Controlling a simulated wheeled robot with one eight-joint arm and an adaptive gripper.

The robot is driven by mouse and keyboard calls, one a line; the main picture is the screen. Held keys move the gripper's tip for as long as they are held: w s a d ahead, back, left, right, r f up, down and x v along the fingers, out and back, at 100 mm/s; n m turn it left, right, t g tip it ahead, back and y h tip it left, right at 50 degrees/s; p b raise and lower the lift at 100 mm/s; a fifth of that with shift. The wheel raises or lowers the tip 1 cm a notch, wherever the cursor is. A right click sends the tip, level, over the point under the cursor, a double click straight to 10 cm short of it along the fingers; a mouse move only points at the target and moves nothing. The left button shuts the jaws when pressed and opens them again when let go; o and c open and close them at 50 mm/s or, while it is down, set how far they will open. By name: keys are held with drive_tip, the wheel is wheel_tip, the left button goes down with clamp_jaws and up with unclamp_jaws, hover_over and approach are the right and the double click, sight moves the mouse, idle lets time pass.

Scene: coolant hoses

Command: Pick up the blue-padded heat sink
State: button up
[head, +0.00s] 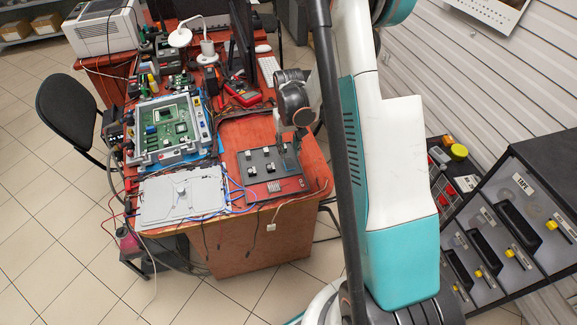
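My gripper (289,158) points down over the right part of a dark board (259,160) near the desk's front right corner. My wrist hides part of the space behind it. The board carries several small black-and-white parts and a red strip (264,189) along its front with small pale pieces on it. No blue pad can be made out on any of these parts, so I cannot tell which one is the blue-padded heat sink. The fingers are too small and overlapped to show whether they are open or hold anything.
The red-brown desk (237,247) also holds a grey flat panel (160,200) with blue hoses beside it, a green circuit board (168,130) in a frame, and a monitor (243,40). A black chair (68,108) stands left. Grey drawers (500,245) stand at right.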

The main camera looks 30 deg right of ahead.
sight(289, 160)
wheel_tip(289, 160, down, 6)
drive_tip(key=shift+r+b, duration=0.1)
drive_tip(key=shift+b, duration=1.15)
clamp_jaws()
